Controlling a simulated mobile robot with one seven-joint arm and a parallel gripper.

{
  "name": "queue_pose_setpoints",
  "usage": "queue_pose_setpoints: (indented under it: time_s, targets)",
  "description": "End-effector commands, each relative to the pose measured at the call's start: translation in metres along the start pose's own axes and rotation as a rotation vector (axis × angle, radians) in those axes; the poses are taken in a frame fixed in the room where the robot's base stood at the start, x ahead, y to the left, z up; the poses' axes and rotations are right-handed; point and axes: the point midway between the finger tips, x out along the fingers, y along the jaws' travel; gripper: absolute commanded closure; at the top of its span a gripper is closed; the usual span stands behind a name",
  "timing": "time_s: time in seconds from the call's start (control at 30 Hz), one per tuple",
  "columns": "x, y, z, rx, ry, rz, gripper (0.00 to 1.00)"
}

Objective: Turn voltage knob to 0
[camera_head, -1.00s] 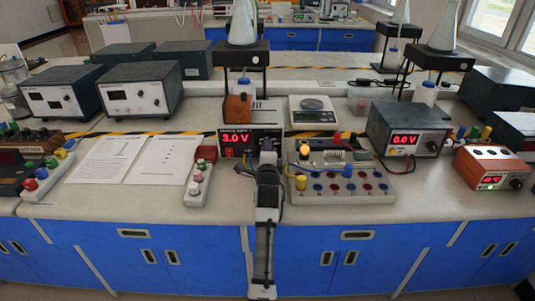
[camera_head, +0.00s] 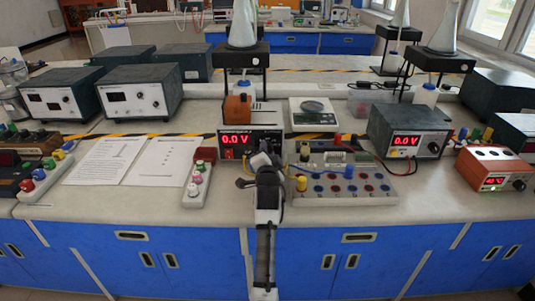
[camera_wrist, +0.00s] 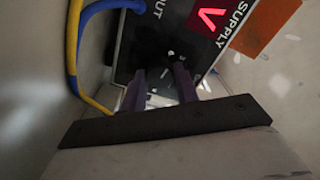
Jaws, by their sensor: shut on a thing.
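The black power supply (camera_head: 266,133) stands at the middle of the bench, and its red display (camera_head: 236,140) reads 0.0 V. Its dark front panel (camera_wrist: 128,55) also shows in the wrist view, with part of the display and the word SUPPLY. My gripper (camera_head: 263,158) is in front of the right part of this panel in the head view. In the wrist view my two fingers (camera_wrist: 160,72) reach the panel and are shut on the voltage knob. The knob is dark and mostly hidden between the fingertips.
A grey board with coloured terminals (camera_head: 345,187) lies just right of my arm. A small switch strip (camera_head: 196,185) and paper sheets (camera_head: 165,158) lie to the left. Another supply (camera_head: 405,125) at the right also reads 0.0 V. Blue and yellow cables (camera_wrist: 72,45) run close beside my fingers.

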Motion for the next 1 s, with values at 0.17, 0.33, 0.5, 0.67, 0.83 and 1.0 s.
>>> queue_pose_setpoints:
  time_s: [0.17,0.33,0.5,0.67,0.83,1.0]
  targets:
    - [-0.0001,0.0006,0.0002,-0.015,-0.001,0.001,0.92]
    - [-0.0001,0.0006,0.0002,-0.017,0.000,0.001,0.92]
    - [0.0000,0.0006,0.0002,-0.016,0.000,0.001,0.67]
    - [0.0000,0.0004,0.0001,-0.015,0.000,0.001,0.48]
    - [0.0000,0.0002,0.0000,-0.015,0.000,0.001,0.48]
    - [-0.0030,0.0007,0.0005,-0.014,0.000,0.001,0.48]
